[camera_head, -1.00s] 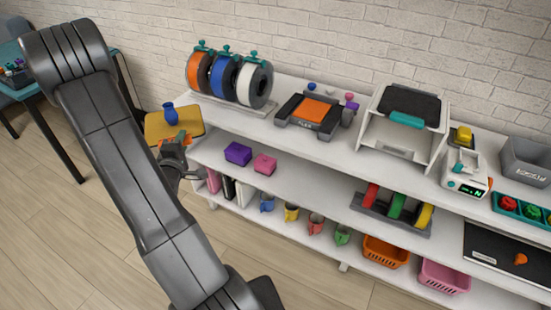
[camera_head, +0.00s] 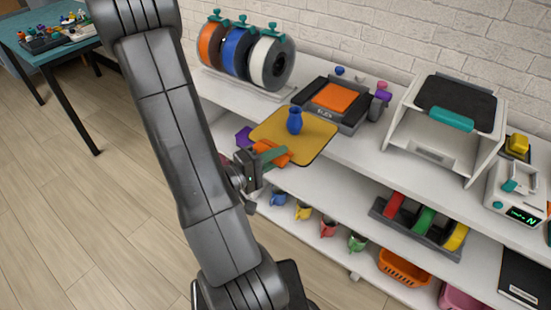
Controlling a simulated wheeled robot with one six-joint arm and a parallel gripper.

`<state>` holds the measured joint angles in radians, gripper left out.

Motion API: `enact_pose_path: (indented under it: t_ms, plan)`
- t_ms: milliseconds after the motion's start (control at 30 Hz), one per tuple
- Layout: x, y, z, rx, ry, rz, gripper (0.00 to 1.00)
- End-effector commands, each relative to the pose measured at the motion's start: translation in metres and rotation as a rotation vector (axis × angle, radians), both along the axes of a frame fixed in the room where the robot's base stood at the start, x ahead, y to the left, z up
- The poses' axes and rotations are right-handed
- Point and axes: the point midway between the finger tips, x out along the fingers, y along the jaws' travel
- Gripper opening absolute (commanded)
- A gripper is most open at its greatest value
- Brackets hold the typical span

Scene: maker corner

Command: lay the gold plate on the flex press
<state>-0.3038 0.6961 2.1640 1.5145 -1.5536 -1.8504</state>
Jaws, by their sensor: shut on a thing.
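My gripper (camera_head: 272,155) is shut on the near-left edge of the gold plate (camera_head: 308,142), beside an orange piece (camera_head: 268,152) at that edge. A blue vase (camera_head: 294,120) stands upright on the plate. The plate is in front of the flex press (camera_head: 337,103) and looks about level. The flex press is a dark machine with an orange top on the white shelf's upper board. The plate's far edge comes near the press in the picture; I cannot tell the gap in depth.
Filament spools (camera_head: 238,55) stand left of the press, and a white printer (camera_head: 447,115) stands to its right. Small knobs (camera_head: 360,76) sit behind the press.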

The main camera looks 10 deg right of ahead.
Motion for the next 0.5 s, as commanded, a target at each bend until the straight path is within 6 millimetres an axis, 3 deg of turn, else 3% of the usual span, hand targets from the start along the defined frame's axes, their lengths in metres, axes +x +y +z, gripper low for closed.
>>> enact_pose_path:
  t_ms: [500]
  plan:
    - [0.027, -0.033, 0.0, -0.001, -0.003, -0.001, 0.0]
